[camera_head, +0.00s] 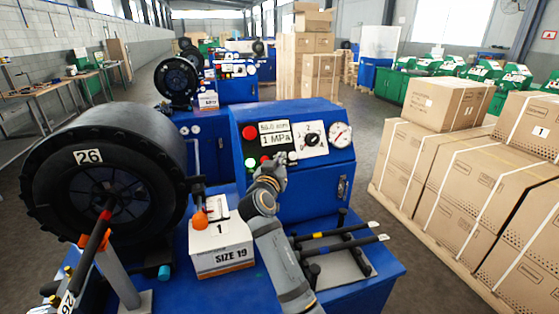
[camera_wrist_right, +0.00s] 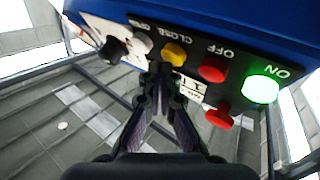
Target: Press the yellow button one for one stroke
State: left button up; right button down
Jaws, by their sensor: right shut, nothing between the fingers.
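The yellow button (camera_wrist_right: 173,54), marked CLOSE, is in the wrist view on the dark control panel, between a red OFF button (camera_wrist_right: 212,69) and a white OPEN button (camera_wrist_right: 140,42). My right gripper (camera_wrist_right: 162,72) is shut and empty. Its fingertips are just below the yellow button in the picture, very near it; whether they touch cannot be told. In the head view my right gripper (camera_head: 279,160) is at the front panel of the blue crimper (camera_head: 310,190) and hides the yellow button. My left gripper is not in view.
A lit green ON button (camera_wrist_right: 261,87), a lower red button (camera_wrist_right: 218,116) and a black knob (camera_wrist_right: 112,50) are nearby. A display reading 1 MPa (camera_head: 275,138) and a gauge (camera_head: 340,136) are above. A SIZE 19 box (camera_head: 220,255) and black hoses (camera_head: 340,234) lie by my right arm.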

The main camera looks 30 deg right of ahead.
jog(key=shift+w+d+f+b, duration=0.1)
jog(key=shift+w+f+b, duration=0.2)
jog(key=shift+b, duration=0.2)
dwell(0.5)
jog(key=shift+s+r, duration=0.1)
jog(key=shift+r, duration=0.05)
jog(key=shift+s+r+p, duration=0.35)
jog(key=shift+s+r, duration=0.05)
jog(key=shift+s, duration=0.2)
jog(key=s+r, duration=0.1)
jog(key=s+a+r+p, duration=0.1)
jog(key=s+p, duration=0.1)
jog(key=s, duration=0.1)
jog(key=shift+a+r, duration=0.15)
jog(key=shift+r, duration=0.25)
dwell(2.8)
